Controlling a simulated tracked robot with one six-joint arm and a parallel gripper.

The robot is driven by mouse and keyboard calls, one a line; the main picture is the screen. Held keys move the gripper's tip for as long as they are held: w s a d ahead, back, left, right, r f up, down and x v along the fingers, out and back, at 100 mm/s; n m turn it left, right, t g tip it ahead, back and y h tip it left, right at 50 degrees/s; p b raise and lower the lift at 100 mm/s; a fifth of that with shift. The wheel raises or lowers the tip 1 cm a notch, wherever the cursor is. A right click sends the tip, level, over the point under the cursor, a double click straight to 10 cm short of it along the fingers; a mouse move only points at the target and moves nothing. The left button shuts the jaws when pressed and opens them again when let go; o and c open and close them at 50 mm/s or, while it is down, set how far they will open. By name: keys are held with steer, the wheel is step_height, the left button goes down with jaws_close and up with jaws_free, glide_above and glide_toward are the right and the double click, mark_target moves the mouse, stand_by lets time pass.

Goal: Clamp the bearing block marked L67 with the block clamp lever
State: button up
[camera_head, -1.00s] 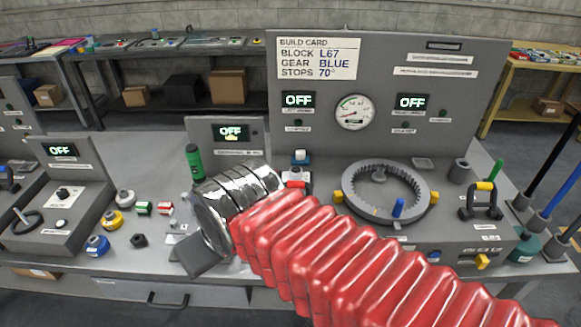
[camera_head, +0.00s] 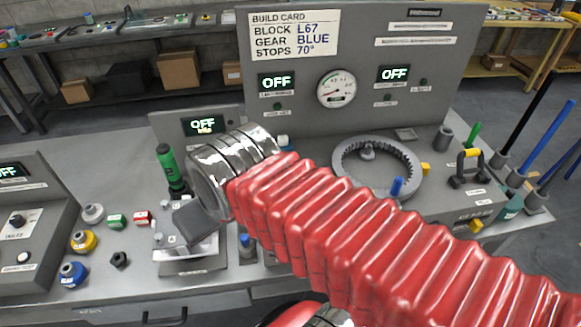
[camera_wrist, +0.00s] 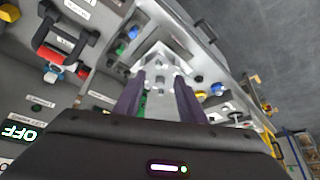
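My gripper (camera_wrist: 160,78) is open, its two dark purple fingers apart. In the head view only its dark grey body (camera_head: 193,222) shows, over a pale metal fixture (camera_head: 187,262). In the wrist view this fixture (camera_wrist: 160,62) lies ahead of and between the fingertips; I cannot tell whether they touch. Its marking is too small to read, so I cannot confirm L67. A blue-topped peg (camera_head: 246,243) stands to its right. I cannot tell which part is the block clamp lever. The build card (camera_head: 293,36) reads block L67, gear blue, stops 70°.
A ring gear (camera_head: 345,160) is right, partly behind my red arm. A red-handled bracket (camera_wrist: 55,52) shows in the wrist view.

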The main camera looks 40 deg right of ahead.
steer(key=d+r+m+g+y, duration=0.1)
steer(key=d+r+m, duration=0.1)
steer(key=d+m, duration=0.6)
steer(key=w+d+r+m+g+y, duration=0.1)
steer(key=d+r+m, duration=0.2)
steer(key=d+m, duration=0.5)
steer(key=d+r+m+g+y, duration=0.1)
steer(key=d+r+m+y, duration=0.1)
steer(key=d+m, duration=0.7)
steer(key=d, duration=0.3)
steer(key=shift+w+r, duration=0.25)
steer(key=shift+d, duration=0.1)
steer(key=x, duration=1.3)
steer(key=shift+f, duration=0.45)
steer(key=shift+c, duration=0.4)
jaws_close()
